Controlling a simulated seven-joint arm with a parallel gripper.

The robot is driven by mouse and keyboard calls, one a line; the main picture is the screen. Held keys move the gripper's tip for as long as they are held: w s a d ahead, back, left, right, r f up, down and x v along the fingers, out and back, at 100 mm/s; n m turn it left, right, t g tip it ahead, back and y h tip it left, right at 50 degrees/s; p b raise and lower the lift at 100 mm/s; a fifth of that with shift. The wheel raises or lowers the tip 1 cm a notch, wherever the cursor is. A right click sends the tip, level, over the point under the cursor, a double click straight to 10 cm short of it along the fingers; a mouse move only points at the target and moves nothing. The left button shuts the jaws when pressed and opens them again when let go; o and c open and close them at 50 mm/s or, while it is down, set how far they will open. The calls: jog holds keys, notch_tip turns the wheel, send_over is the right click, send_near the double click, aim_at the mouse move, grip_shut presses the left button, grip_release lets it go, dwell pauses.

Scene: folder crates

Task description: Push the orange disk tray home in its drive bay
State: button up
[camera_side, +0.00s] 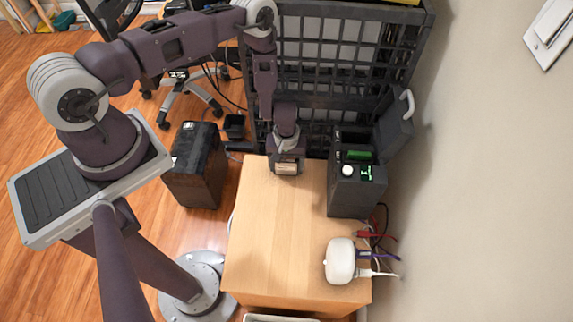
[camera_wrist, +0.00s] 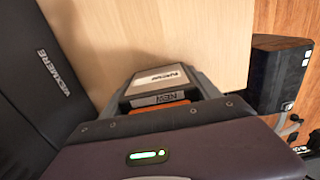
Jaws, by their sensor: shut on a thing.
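My gripper (camera_side: 287,160) is over the far edge of the wooden table, left of the drive enclosure. It is shut on a boxy drive (camera_wrist: 158,80) with a white label reading "NEW" and an orange-brown strip, seen between its fingers in the wrist view. The dark drive enclosure (camera_side: 352,196) stands on the table's right side. Green lights and a round white spot show at its top, and a dark flap with a pale handle (camera_side: 395,125) stands open behind it. Its side, lettered "WEXMERE" (camera_wrist: 50,75), fills the wrist view's left. I cannot make out an orange tray in the bay.
The wooden table (camera_side: 275,230) is mostly clear. A white rounded device (camera_side: 339,261) with cables sits at its near right. A black box (camera_side: 196,165) stands on the floor to the left. A dark lattice rack (camera_side: 335,60) rises behind the table, and the wall is on the right.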

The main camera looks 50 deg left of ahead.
aim_at(286, 162)
jog(key=shift+f, duration=0.25)
jog(key=o, duration=1.6)
jog(key=r, duration=0.7)
jog(key=shift+w+d, duration=0.1)
jog(key=shift+d, duration=0.15)
jog(key=shift+c, duration=1.1)
jog(key=shift+r, duration=0.1)
jog(key=c, duration=0.5)
